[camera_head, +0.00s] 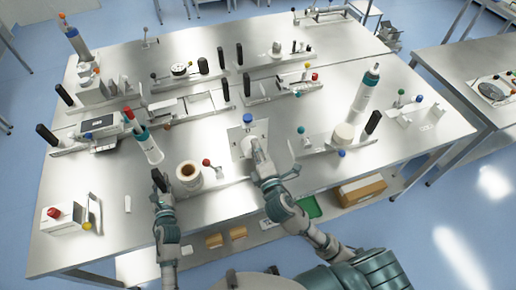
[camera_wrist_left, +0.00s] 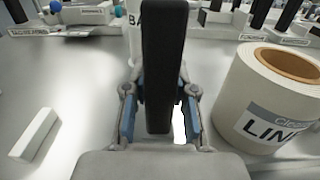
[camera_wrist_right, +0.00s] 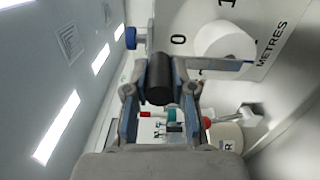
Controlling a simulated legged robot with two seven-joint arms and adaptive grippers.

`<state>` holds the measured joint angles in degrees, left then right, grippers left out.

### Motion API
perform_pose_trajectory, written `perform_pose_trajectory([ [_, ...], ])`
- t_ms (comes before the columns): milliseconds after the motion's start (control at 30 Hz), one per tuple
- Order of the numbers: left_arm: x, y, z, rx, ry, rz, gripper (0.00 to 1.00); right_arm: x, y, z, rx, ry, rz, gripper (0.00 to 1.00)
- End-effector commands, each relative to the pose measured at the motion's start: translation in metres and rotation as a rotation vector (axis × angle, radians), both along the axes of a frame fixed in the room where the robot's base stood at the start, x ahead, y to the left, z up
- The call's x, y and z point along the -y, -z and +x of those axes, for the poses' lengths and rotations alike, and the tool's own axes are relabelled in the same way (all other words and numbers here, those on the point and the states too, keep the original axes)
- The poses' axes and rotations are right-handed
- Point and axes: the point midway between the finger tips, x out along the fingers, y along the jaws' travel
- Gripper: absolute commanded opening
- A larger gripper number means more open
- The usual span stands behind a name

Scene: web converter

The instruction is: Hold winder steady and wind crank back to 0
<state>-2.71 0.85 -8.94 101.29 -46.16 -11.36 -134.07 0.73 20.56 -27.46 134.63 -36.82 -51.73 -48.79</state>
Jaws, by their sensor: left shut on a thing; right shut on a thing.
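The winder has a white dial plate (camera_head: 236,133) standing near the middle of the front table, with a blue knob (camera_head: 247,118) at its top. In the right wrist view the dial face (camera_wrist_right: 270,60) shows "0", "1" and "METRES" beside a white hub (camera_wrist_right: 225,42). My right gripper (camera_head: 258,153) is shut on the black crank handle (camera_wrist_right: 158,78), in front of the dial. My left gripper (camera_head: 160,188) is shut on an upright black handle (camera_wrist_left: 163,70), left of a roll of liner (camera_head: 188,174), which also shows in the left wrist view (camera_wrist_left: 270,105).
A red-knobbed lever (camera_head: 207,162) stands between the roll and the dial. A white-and-teal bottle (camera_head: 149,147) stands behind my left gripper. A white box with a red button (camera_head: 56,215) is at the front left. Several fixtures fill the table behind.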

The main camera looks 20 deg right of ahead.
Motion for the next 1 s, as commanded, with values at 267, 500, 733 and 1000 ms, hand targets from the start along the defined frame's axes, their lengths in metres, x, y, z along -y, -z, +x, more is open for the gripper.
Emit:
perform_pose_trajectory([
  [267, 0.004, 0.012, -0.003, -0.022, 0.004, -0.003, 0.0, -0.003, 0.001, 0.0, -0.001, -0.008, 0.005, 0.44],
  [500, 0.003, 0.012, -0.003, -0.023, 0.002, -0.003, 0.0, -0.001, 0.001, 0.0, -0.001, -0.004, 0.002, 0.49],
  [733, 0.002, 0.012, -0.003, -0.024, 0.0, -0.003, 0.0, -0.001, -0.014, 0.0, 0.004, -0.002, 0.004, 0.49],
  [1000, 0.0, 0.012, -0.003, -0.024, -0.002, 0.002, 0.0, -0.001, -0.072, -0.001, 0.015, -0.001, 0.004, 0.49],
])
